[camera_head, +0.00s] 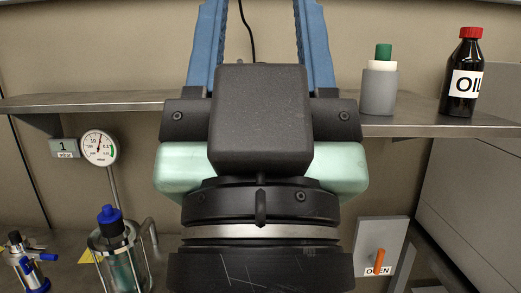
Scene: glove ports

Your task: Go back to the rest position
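My gripper (260,25) is in the middle of the head camera view, seen from behind, with its black wrist and pale green body low in the centre. Its two blue fingers point up and away, wide apart, and run out of the top edge. Their tips are cut off. The gap between the visible finger parts is empty, with only the wall and a black cable behind it. The gripper body covers the middle of the shelf (420,125).
A grey-and-white bottle with green cap (379,90) and a dark oil bottle (463,80) stand on the shelf at right. At left are a gauge (98,148), a blue-capped glass vessel (117,255) and a blue-handled valve (25,262). An orange lever (379,261) sits on a panel marked "OPEN".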

